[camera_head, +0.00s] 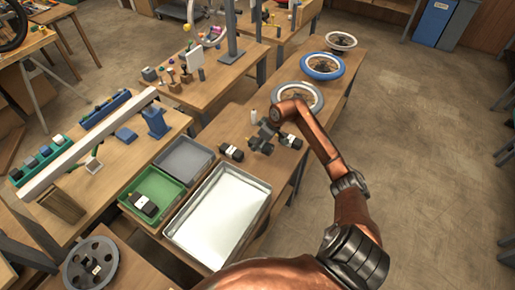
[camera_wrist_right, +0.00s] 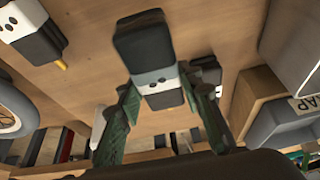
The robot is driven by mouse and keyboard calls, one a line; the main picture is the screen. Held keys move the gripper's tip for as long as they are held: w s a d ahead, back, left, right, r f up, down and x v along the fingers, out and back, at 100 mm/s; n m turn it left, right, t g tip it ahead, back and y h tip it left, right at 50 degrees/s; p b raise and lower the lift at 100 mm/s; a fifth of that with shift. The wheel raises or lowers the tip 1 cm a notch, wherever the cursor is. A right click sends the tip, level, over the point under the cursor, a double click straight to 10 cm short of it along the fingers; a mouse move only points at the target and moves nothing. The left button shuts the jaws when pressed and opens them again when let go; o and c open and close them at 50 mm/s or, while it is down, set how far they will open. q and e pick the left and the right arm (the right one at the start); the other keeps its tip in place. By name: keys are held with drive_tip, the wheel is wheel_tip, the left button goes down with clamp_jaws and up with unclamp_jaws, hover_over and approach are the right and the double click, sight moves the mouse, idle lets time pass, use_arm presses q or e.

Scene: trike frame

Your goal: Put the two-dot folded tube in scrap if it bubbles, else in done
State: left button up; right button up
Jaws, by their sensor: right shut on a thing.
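My right gripper (camera_head: 264,137) is above the table between two dark tubes. In the right wrist view the right gripper (camera_wrist_right: 158,95) is shut on a black folded tube (camera_wrist_right: 150,42) with a white band that shows two dark dots. Another black folded tube (camera_head: 231,152) lies to the left of the gripper and one (camera_head: 290,141) to the right. A further black tube (camera_head: 145,204) lies in the green tray (camera_head: 127,200). A grey tray (camera_head: 185,158) stands behind it; the right wrist view shows a grey tray (camera_wrist_right: 275,128) with a label ending in "AP". My left gripper is out of view.
A large tray with a pale, shiny inside (camera_head: 218,215) stands in front on the right; I see no bubbles in it. A small white cylinder (camera_head: 253,116) stands near the gripper. Wheels (camera_head: 298,97) lie farther back on the table. The floor on the right is clear.

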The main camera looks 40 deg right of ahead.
drive_tip(key=shift+w+d+f, duration=0.45)
drive_tip(key=shift+w+f, duration=0.05)
drive_tip(key=shift+f, duration=0.25)
wheel_tip(320, 180, down, 3)
drive_tip(key=shift+w+d+f+b, duration=0.1)
drive_tip(key=shift+f+b, duration=0.05)
drive_tip(key=shift+b, duration=0.45)
drive_tip(key=o, duration=1.4)
